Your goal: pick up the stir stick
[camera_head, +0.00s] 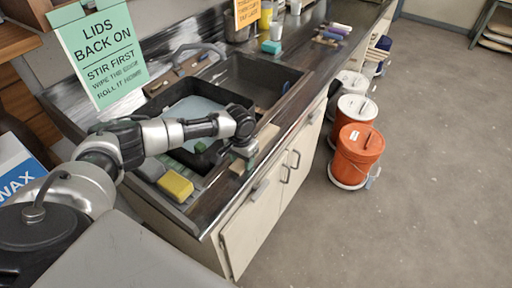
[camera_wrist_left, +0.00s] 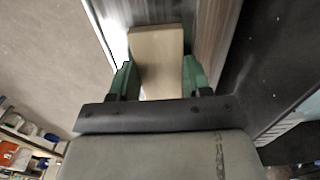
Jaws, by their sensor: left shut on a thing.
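The stir stick is a flat, pale wooden piece. In the left wrist view the stick (camera_wrist_left: 156,48) lies between the two green fingers of my left gripper (camera_wrist_left: 160,80) and reaches out past their tips. In the head view my left gripper (camera_head: 243,153) is at the counter's front strip, beside the sink, shut on the stick. A tan part of the stick (camera_head: 268,135) shows just beyond the gripper; the hand hides its middle. I cannot tell whether the stick still touches the counter. My right gripper is in neither view.
The dark sink (camera_head: 250,82) and a tub of pale water (camera_head: 196,110) lie behind the arm. A yellow sponge (camera_head: 175,186) sits nearer me. Orange buckets (camera_head: 358,152) stand on the floor to the right. A green sign (camera_head: 100,55) stands at left. The floor beyond is open.

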